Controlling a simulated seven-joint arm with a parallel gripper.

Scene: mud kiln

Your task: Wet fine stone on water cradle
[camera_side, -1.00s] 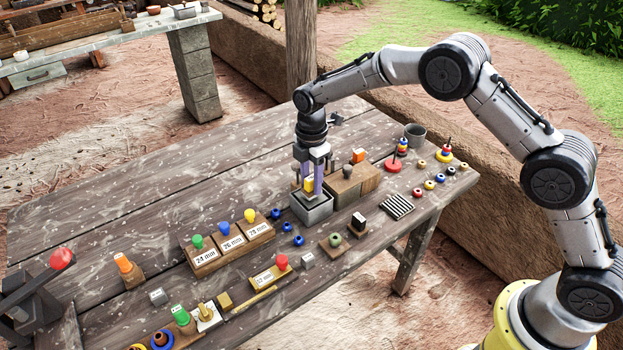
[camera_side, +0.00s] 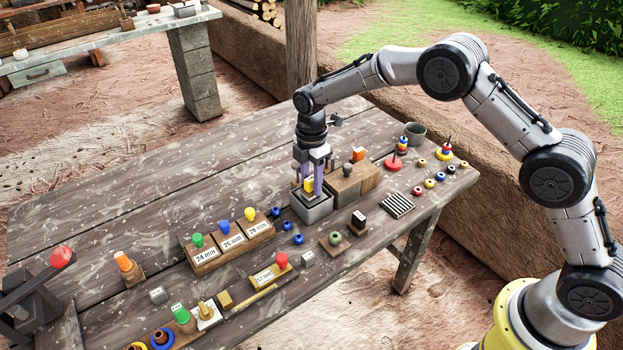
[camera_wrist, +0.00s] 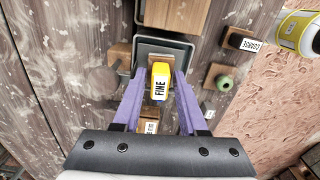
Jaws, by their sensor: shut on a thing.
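The fine stone is a yellow block (camera_wrist: 160,82) with a white face reading FINE in the wrist view; its yellow part also shows in the side view (camera_side: 309,184). My gripper (camera_side: 307,186) has two purple fingers, pointing down and shut on the stone from both sides. The water cradle is an open grey box (camera_side: 313,214) on the table, directly below the fingers. Its dark rim (camera_wrist: 150,41) shows behind the stone in the wrist view. The stone is over or inside the box opening. Its lower end is hidden, so I cannot tell whether it touches water.
A wooden block (camera_side: 343,190) stands right beside the cradle. The coarse stone (camera_wrist: 243,42) sits on a small stand to the right in the wrist view. A labelled gauge rack (camera_side: 228,245), blue rings (camera_side: 287,226) and a striped pad (camera_side: 398,206) are nearby.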

